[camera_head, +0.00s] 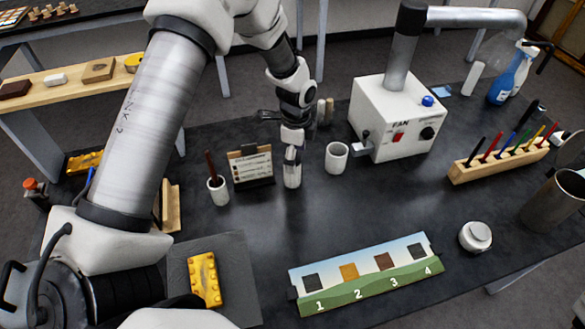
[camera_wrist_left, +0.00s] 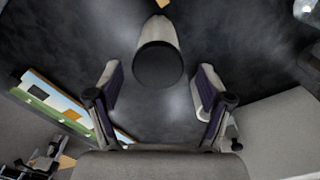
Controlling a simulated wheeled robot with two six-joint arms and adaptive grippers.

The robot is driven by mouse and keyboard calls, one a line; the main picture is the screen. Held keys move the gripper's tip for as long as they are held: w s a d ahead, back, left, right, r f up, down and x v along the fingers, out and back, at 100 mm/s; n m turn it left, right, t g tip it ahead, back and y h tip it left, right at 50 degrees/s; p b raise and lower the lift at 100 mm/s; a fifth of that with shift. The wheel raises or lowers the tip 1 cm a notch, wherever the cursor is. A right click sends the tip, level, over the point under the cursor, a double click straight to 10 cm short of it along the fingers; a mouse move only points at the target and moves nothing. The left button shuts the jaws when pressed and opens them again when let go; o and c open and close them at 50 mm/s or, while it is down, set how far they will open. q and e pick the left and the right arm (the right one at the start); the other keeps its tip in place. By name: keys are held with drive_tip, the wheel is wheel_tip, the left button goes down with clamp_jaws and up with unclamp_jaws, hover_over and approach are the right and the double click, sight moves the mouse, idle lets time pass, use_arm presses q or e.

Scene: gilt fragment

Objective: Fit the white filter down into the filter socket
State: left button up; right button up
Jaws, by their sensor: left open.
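The white filter (camera_head: 292,181) appears to be the pale upright cylinder on the dark bench, just below my left gripper (camera_head: 292,158). In the left wrist view the filter (camera_wrist_left: 156,38) shows a dark round end facing the camera. My left gripper's fingers (camera_wrist_left: 157,88) are spread apart on either side of that end, with gaps visible. What looks like the filter socket (camera_head: 336,158) is a white, open-topped round holder right of the gripper, beside the fan box; it looks empty. In the left wrist view I cannot make out the socket. My right gripper is out of view.
The white fan box (camera_head: 395,117) with its pipe stands behind the socket. A brush cup (camera_head: 219,191) and small sign (camera_head: 250,167) stand left of the filter. A numbered board (camera_head: 366,274) lies in front. The bench between is clear.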

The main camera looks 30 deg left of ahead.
use_arm(q)
drive_tip(key=f, duration=0.1)
drive_tip(key=f+p, duration=0.1)
drive_tip(key=f, duration=0.1)
drive_tip(key=shift+s+a+f+p, duration=0.25)
drive_tip(key=shift+a+f+p, duration=0.05)
drive_tip(key=shift+f, duration=0.1)
drive_tip(key=shift+w+f, duration=0.1)
drive_tip(key=shift+f, duration=0.15)
drive_tip(key=c, duration=1.3)
drive_tip(key=shift+o, duration=0.2)
drive_tip(key=shift+r, duration=0.2)
